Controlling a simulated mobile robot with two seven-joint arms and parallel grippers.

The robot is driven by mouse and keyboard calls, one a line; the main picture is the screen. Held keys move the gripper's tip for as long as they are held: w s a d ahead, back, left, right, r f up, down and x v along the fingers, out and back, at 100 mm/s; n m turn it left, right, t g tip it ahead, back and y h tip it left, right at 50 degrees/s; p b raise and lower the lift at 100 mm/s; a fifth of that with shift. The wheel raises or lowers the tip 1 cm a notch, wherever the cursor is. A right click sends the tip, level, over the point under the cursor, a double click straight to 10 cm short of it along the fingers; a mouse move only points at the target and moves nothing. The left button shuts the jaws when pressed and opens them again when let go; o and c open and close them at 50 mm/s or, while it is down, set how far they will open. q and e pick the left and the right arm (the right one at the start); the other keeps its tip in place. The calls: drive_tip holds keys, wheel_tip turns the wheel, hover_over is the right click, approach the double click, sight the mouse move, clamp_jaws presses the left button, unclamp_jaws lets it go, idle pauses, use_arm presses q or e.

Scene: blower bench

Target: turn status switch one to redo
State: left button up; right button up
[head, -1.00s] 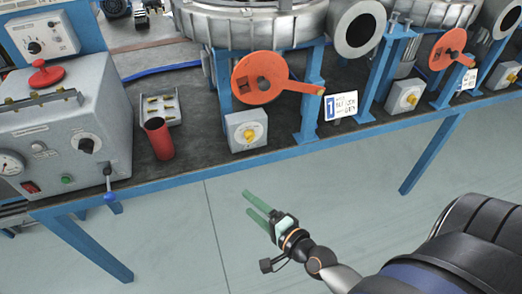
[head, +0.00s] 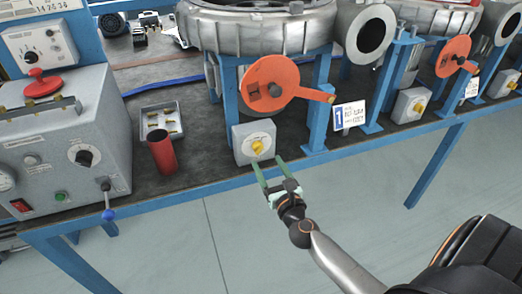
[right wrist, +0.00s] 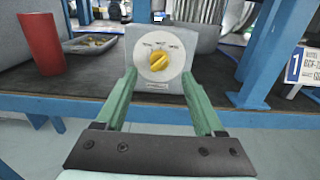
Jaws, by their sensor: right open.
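Status switch one is a grey box with a white round dial plate (head: 254,141) and a yellow knob (head: 257,147). It stands at the bench's front edge beside the number 1 sign (head: 349,116). In the right wrist view its yellow knob (right wrist: 159,61) sits between my fingers, beyond their tips. The knob is tilted, its pointed end toward upper right; the dial words are too small to read surely. My right gripper (head: 267,166) is open and empty, just in front of the box, fingers on either side of the knob. My left gripper is not in view.
A red cup (head: 162,152) and a grey tray (head: 161,120) of small brass parts stand left of the switch. An orange disc with a lever (head: 268,84) hangs above it. A grey control box (head: 62,145) is at left. The floor in front is clear.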

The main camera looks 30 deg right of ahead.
sight(260, 151)
drive_tip(key=x, duration=0.6)
drive_tip(key=shift+w, duration=0.25)
drive_tip(key=shift+c, duration=0.2)
clamp_jaws()
